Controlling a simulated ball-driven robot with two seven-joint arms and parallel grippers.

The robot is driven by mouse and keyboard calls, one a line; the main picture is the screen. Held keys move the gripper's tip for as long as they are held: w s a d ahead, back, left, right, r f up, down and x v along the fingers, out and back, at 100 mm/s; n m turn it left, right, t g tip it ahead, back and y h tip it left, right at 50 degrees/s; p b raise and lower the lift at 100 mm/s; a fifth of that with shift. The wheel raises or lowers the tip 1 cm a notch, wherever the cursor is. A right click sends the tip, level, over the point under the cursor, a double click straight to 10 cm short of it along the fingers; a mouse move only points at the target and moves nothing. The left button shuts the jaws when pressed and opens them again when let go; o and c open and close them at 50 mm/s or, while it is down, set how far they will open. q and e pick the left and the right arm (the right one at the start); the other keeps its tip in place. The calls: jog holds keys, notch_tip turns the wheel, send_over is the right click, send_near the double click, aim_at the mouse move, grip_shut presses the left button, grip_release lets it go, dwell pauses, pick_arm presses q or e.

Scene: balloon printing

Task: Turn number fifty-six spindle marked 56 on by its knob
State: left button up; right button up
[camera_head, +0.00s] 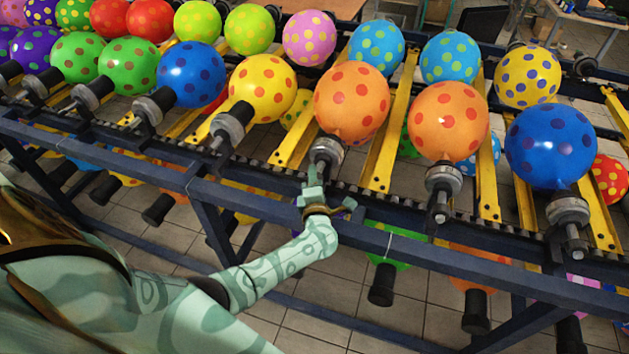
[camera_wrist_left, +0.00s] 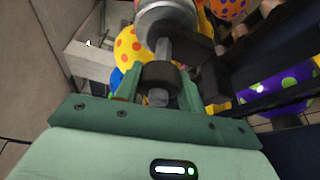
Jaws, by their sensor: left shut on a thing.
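My left gripper (camera_head: 314,192) reaches from the left to the front end of a spindle (camera_head: 327,152) that carries an orange balloon with red dots (camera_head: 351,102). In the left wrist view the gripper (camera_wrist_left: 160,90) is shut on a dark round knob (camera_wrist_left: 161,72), with one finger on each side. The knob sits on a metal shaft below a grey hub (camera_wrist_left: 166,20). No number 56 can be read on this spindle in either view. In the head view the gripper hides the knob. My right gripper is not in view.
Spindles with dotted balloons stand in rows along the rack. A second orange balloon (camera_head: 448,120) is to the right, and a yellow one (camera_head: 262,89) to the left. A dark blue rail (camera_head: 420,252) runs in front. More balloons hang below. Tiled floor (camera_head: 300,335) is free in front.

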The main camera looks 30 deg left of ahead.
pick_arm(q)
jog(key=shift+f, duration=0.1)
jog(key=o, duration=1)
jog(key=shift+d, duration=0.1)
jog(key=p+v, duration=0.2)
jog(key=v, duration=1.4)
jog(key=shift+s, duration=0.15)
